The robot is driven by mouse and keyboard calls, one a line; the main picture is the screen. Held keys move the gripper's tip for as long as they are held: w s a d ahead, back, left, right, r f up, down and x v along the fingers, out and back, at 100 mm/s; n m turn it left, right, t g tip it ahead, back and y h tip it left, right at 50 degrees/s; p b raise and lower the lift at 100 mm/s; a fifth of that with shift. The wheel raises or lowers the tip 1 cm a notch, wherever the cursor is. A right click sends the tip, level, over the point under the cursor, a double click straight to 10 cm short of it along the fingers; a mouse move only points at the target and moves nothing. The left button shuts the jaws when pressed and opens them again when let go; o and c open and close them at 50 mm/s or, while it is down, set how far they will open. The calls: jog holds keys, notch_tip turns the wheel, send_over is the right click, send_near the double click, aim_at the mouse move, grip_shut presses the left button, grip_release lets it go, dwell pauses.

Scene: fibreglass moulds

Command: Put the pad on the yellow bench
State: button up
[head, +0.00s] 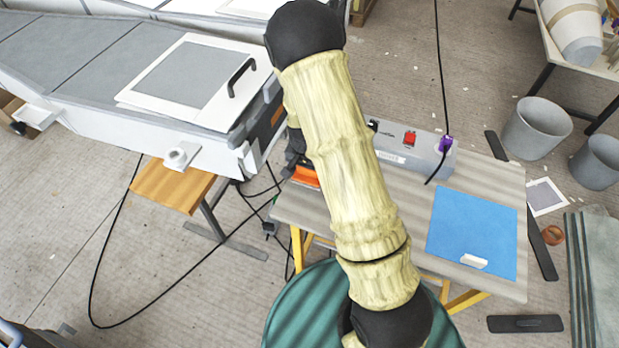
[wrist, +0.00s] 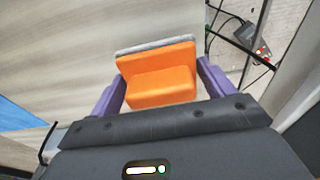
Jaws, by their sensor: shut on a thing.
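The pad (wrist: 160,75) is an orange block with a grey layer along its far face. My gripper (wrist: 160,88) is shut on it, with a purple finger at each side. In the head view the orange pad (head: 305,176) shows partly behind my arm, at the left end of the yellow bench. The yellow bench (head: 400,230) has a grey-brown top and yellow legs. Its top also shows in the wrist view (wrist: 60,60), left of the pad. I cannot tell whether the pad touches the bench top.
A blue sheet (head: 472,230) with a small white piece lies on the bench's right part. A grey power box (head: 410,150) with a red switch stands along its back. A large grey mould (head: 90,60) is at left. A green drum (head: 300,305) stands in front. Cables cross the floor.

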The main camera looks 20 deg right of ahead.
aim_at(309, 179)
jog(key=shift+f, duration=1.85)
jog(key=shift+f, duration=0.1)
jog(key=o, duration=0.9)
jog(key=r, duration=0.8)
jog(key=s+r, duration=0.1)
jog(key=r, duration=0.3)
jog(key=shift+s+a+r+p, duration=0.1)
jog(key=shift+a+p, duration=0.2)
jog(key=shift+a, duration=0.1)
